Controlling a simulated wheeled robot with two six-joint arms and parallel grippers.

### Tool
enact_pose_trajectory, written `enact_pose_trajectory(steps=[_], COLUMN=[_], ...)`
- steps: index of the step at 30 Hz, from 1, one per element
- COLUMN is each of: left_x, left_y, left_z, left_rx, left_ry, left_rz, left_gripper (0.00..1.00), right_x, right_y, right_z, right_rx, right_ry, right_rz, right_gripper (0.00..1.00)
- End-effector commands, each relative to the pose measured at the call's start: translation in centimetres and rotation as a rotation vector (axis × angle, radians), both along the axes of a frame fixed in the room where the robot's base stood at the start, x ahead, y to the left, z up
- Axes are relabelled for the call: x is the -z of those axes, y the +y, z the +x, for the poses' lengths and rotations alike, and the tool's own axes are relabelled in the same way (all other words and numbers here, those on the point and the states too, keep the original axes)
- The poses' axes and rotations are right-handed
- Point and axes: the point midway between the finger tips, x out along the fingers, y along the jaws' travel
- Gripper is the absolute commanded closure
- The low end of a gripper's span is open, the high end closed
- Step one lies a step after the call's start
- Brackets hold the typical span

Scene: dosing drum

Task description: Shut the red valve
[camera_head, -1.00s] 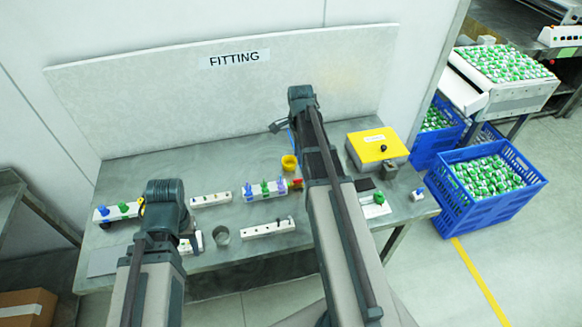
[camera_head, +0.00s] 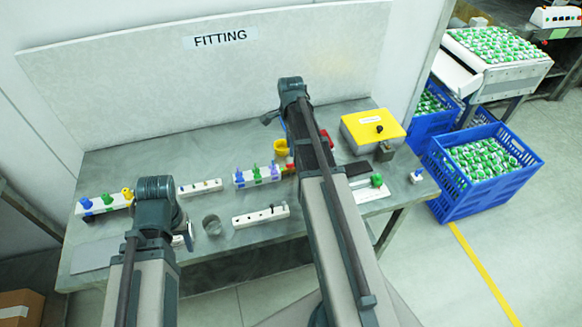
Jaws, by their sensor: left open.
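Two small red parts show beside my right arm. I cannot tell which is the valve; my arm hides much of that area. My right gripper (camera_head: 271,117) is mostly hidden behind its wrist at the back of the bench; its jaws cannot be read. My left gripper (camera_head: 188,236) is open, mostly hidden under its wrist, above the bench's front left. I see nothing held in it.
The grey bench (camera_head: 150,160) also bears a yellow cup (camera_head: 281,148), a metal ring (camera_head: 212,225), a yellow-lidded box (camera_head: 374,128), and white strips with pegs (camera_head: 261,216). A back panel (camera_head: 200,90) stands behind. Blue crates (camera_head: 470,200) stand on the floor at right.

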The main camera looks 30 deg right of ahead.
Motion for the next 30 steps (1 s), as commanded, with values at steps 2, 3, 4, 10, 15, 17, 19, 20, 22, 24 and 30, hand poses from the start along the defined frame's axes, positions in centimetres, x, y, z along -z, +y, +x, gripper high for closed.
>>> enact_pose_trajectory(steps=[2,3,4,10,15,17,19,20,22,24,30], left_x=[2.0,2.5,3.0,5.8,7.4,7.7,7.8,7.8,7.8,7.7,7.7], left_y=[0.0,0.0,0.0,0.0,0.0,0.0,0.0,0.0,0.0,0.0,0.0], left_z=[0.0,0.0,0.0,0.0,0.0,0.0,0.0,0.0,0.0,0.0,0.0], left_rx=[-0.001,-0.001,-0.001,-0.001,-0.001,-0.001,-0.001,-0.001,-0.001,-0.001,-0.001], left_ry=[0.000,0.000,0.000,0.000,0.000,0.000,0.000,0.000,0.000,0.000,0.000], left_rz=[0.000,0.000,0.000,0.000,0.000,0.000,0.000,0.000,0.000,0.000,0.000], left_gripper=[0.50,0.50,0.50,0.50,0.50,0.50,0.50,0.50,0.50,0.50,0.50], right_x=[2.0,2.5,3.0,5.8,7.4,7.7,7.8,7.8,7.8,7.7,7.7], right_y=[0.0,0.0,0.0,0.0,0.0,0.0,0.0,0.0,0.0,0.0,0.0], right_z=[0.0,0.0,0.0,0.0,0.0,0.0,0.0,0.0,0.0,0.0,0.0], right_rx=[0.000,0.000,0.000,0.000,0.000,0.000,0.000,0.000,0.000,0.000,0.000], right_ry=[0.000,0.000,0.000,0.000,0.000,0.000,0.000,0.000,0.000,0.000,0.000], right_rz=[0.000,0.000,0.000,0.000,0.000,0.000,0.000,0.000,0.000,0.000,0.000], right_gripper=[0.62,0.62,0.62,0.62,0.62,0.62,0.62,0.62,0.62,0.62,0.82])
